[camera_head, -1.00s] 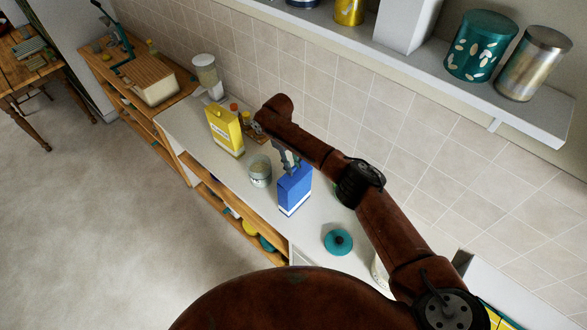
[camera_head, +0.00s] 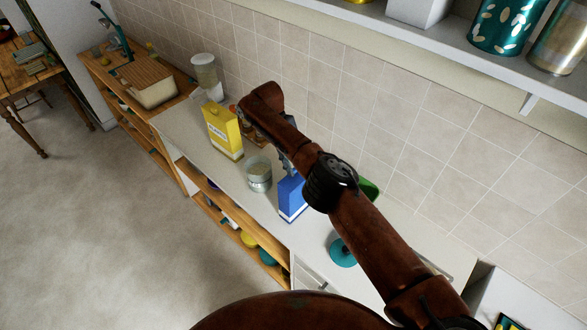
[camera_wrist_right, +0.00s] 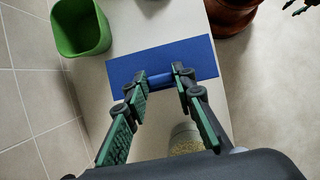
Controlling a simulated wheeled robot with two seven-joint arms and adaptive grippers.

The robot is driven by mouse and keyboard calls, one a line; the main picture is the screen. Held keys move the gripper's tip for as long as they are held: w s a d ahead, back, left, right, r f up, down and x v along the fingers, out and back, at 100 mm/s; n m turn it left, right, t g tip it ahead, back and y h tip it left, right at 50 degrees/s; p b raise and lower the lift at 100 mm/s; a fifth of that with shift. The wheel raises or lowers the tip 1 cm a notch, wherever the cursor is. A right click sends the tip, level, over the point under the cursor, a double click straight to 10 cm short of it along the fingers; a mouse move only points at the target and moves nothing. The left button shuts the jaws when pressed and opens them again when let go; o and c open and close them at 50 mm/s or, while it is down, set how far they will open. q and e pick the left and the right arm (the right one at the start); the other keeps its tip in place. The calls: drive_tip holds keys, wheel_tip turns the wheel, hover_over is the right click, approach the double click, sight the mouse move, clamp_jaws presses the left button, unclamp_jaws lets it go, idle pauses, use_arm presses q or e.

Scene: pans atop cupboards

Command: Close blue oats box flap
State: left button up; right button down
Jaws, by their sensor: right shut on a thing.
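The blue oats box (camera_head: 290,200) stands upright on the white counter, partly hidden by my right arm in the head view. In the right wrist view, its blue top (camera_wrist_right: 205,60) lies across the middle. My right gripper (camera_head: 288,165) is at the top of the box. In the wrist view its fingertips (camera_wrist_right: 167,78) are closed on a blue piece at the box's near edge, which looks like the flap. The flap's exact angle cannot be told. A dark tip at the wrist view's top right corner may be my left gripper (camera_wrist_right: 301,6).
A glass jar (camera_head: 259,174) stands beside the blue box, and a yellow box (camera_head: 222,132) farther left. A green container (camera_wrist_right: 80,27) and a teal lid (camera_head: 342,252) are close by. A tiled wall and a shelf (camera_head: 430,38) bound the counter's back.

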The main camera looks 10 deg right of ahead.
idle(0.4)
drive_tip(key=c, duration=1.6)
unclamp_jaws()
drive_tip(key=shift+w+r, duration=0.2)
drive_tip(key=shift+r, duration=0.9)
drive_tip(key=r, duration=0.3)
drive_tip(key=shift+d+r, duration=0.1)
drive_tip(key=shift+d, duration=0.15)
drive_tip(key=shift+s, duration=0.25)
drive_tip(key=shift+a+r, duration=0.2)
drive_tip(key=shift+w+a+r, duration=0.1)
drive_tip(key=shift+r, duration=2.05)
